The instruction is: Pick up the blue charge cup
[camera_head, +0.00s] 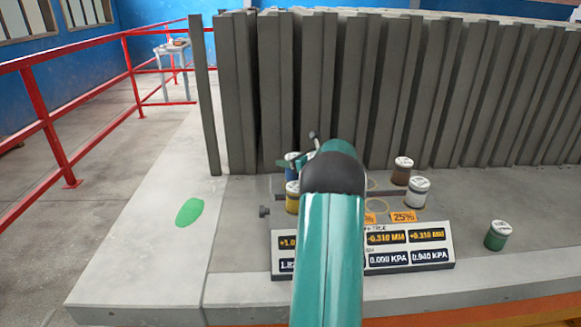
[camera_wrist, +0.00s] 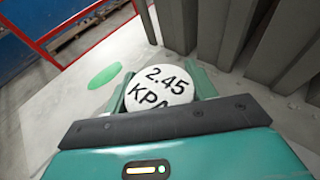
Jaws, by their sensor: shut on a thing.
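The blue charge cup (camera_head: 291,172) is partly hidden at the left of my arm's end in the head view, just behind a yellow cup (camera_head: 292,204). My gripper (camera_head: 294,160) is at the blue cup, with its teal fingers beside the lid. In the wrist view, my gripper (camera_wrist: 160,92) is shut on a cup, whose white lid (camera_wrist: 158,88) reads "2.45 KPA". The lid sits between the two fingers. The cup's coloured side is hidden there. I cannot tell whether it is clear of the surface.
A brown cup (camera_head: 401,174), a white cup (camera_head: 416,196) and a green cup (camera_head: 496,238) stand to the right. A readout panel (camera_head: 408,248) is in front. Tall grey panels (camera_head: 330,90) stand close behind. A green patch (camera_head: 189,211) lies on clear grey surface at left.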

